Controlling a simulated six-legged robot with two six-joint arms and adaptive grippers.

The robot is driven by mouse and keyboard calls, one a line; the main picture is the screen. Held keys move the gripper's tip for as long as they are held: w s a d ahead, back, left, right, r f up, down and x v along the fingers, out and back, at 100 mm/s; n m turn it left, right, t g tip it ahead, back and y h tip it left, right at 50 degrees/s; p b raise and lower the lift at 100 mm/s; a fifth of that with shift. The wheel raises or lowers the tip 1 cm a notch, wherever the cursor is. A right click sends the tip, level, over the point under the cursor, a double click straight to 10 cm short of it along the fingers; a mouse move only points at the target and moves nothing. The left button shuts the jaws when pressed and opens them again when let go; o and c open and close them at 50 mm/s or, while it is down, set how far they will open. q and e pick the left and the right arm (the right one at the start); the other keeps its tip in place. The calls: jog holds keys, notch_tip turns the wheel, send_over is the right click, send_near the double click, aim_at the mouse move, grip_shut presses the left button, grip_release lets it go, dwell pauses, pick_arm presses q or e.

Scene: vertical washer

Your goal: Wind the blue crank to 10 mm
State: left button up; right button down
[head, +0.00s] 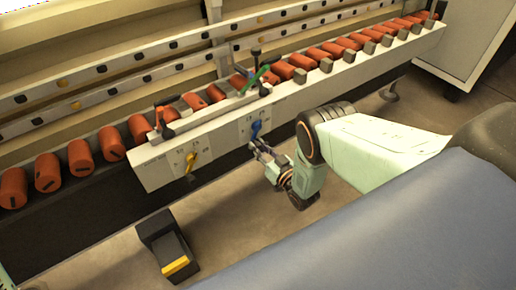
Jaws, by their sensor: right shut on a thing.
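The blue crank (255,130) sits on the front face of the washer's long pale beam, right of a yellow crank (190,160). My right gripper (257,147) reaches up to the blue crank from below and is shut on its lower part. The fingers partly hide the crank's lower end. The scale marks beside the crank are too small to read. My left gripper is not in view.
Several red rollers (82,158) line the beam, with red and green levers (262,75) on top. A black box with a yellow edge (168,245) stands on the floor at lower left. A light cabinet (468,45) stands at upper right.

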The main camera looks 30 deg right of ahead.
jog(key=shift+w+d+n+b, duration=0.1)
jog(key=shift+d+n, duration=0.7)
jog(key=shift+n, duration=0.95)
jog(key=shift+w+d+n+b, duration=0.15)
jog(key=shift+d+n, duration=0.6)
jog(key=shift+n, duration=0.95)
jog(key=shift+d+n+b, duration=0.1)
jog(key=shift+d+n, duration=0.7)
jog(key=shift+n, duration=0.95)
jog(key=shift+r, duration=0.1)
jog(key=c, duration=1.1)
grip_release()
jog(key=shift+c, duration=0.2)
jog(key=s+d, duration=0.1)
jog(key=s, duration=1)
jog(key=shift+s+d, duration=0.35)
jog(key=shift+s, duration=0.05)
